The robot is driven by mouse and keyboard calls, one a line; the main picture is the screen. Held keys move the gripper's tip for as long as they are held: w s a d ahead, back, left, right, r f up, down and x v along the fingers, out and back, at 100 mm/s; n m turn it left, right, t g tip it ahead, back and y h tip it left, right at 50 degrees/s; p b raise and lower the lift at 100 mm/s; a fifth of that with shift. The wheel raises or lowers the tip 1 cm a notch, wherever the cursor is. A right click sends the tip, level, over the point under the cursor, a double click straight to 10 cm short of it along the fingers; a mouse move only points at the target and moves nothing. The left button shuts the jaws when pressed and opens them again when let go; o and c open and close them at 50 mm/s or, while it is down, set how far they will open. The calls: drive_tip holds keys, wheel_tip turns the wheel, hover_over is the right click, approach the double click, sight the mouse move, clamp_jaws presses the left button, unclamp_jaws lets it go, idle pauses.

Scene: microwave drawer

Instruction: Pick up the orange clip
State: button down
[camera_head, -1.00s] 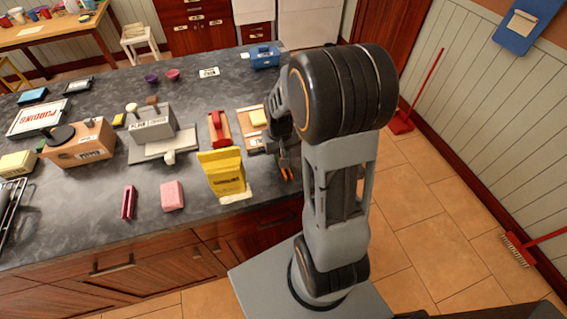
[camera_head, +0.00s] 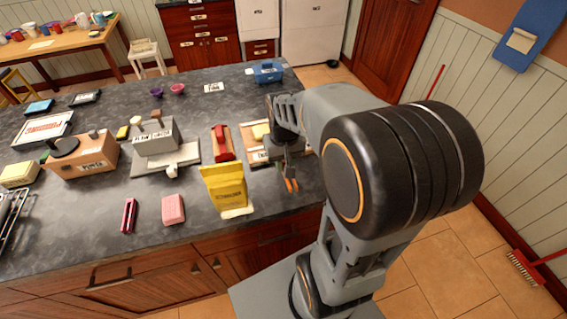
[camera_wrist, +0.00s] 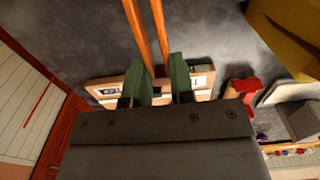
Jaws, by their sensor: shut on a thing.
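The orange clip (camera_head: 291,184) shows as two thin orange prongs below my gripper in the head view. In the wrist view the clip (camera_wrist: 161,28) extends away between the green fingertips. My gripper (camera_wrist: 160,78) is shut on it; the gripped end is partly hidden by the fingers. In the head view my gripper (camera_head: 290,166) is near the counter's right end, right of the yellow bag. The clip appears to be above the counter, but its exact height is hard to tell.
Bare counter lies between the bag and my gripper.

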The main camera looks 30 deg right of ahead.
drive_tip(key=s+a+r+b, duration=0.1)
drive_tip(key=s+a+r, duration=0.2)
drive_tip(key=s, duration=0.6)
drive_tip(key=shift+a+r, duration=0.35)
drive_tip(key=shift+r, duration=0.55)
